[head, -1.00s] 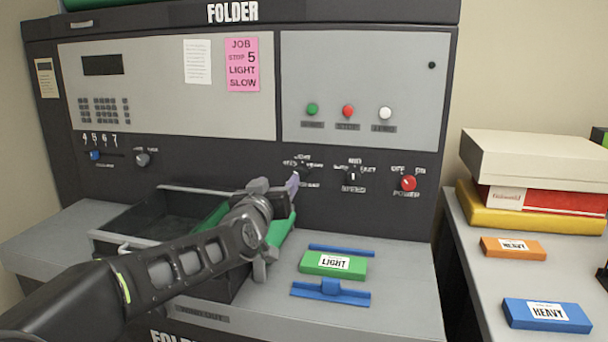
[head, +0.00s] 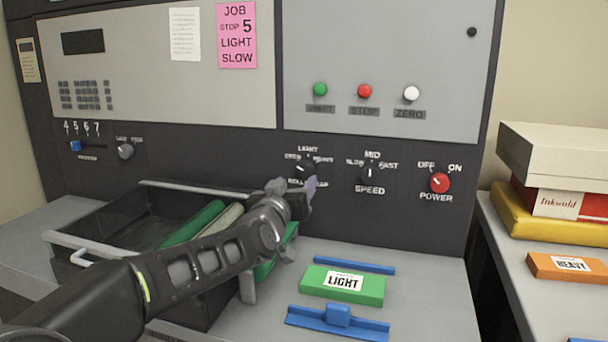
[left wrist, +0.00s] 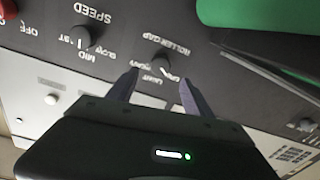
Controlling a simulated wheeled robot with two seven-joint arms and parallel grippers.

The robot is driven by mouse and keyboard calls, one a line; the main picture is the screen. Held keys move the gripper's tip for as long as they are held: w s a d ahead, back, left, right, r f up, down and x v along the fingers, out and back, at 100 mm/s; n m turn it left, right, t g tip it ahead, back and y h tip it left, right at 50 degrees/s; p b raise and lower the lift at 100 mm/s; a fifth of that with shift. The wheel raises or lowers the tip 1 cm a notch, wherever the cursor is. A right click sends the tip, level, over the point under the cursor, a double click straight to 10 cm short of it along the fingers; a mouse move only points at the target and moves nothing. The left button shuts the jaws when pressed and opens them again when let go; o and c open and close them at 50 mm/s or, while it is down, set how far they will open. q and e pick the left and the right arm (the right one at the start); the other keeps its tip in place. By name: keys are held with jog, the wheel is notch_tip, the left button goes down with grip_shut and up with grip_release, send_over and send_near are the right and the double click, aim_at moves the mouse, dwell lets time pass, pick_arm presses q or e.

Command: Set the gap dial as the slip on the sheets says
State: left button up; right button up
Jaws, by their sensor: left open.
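The pink slip (head: 237,36) on the folder's front reads JOB, STOP 5, LIGHT, SLOW. The roller gap dial (head: 305,168) is a small black knob low on the dark panel, with LIGHT above it and HEAVY to its right. Its left label is too small to read surely. Its white mark seems to lean left. My left gripper (head: 303,193) is open just in front of the dial, partly covering its lower label. In the left wrist view, the dial (left wrist: 162,62) shows just past and between the two fingertips (left wrist: 158,76), apparently untouched. My right gripper is out of view.
The speed knob (head: 370,172) and red power knob (head: 439,183) sit right of the dial. A black tray (head: 85,230) with green rolls lies under my arm. A green LIGHT block (head: 343,286) and blue pieces lie on the ledge. Boxes (head: 560,150) stand at right.

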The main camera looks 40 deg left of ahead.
aim_at(304, 171)
pick_arm(q)
jog(key=x, duration=0.7)
jog(key=shift+w+a, duration=0.15)
jog(key=shift+w, duration=0.2)
jog(key=shift+c, duration=0.6)
grip_shut()
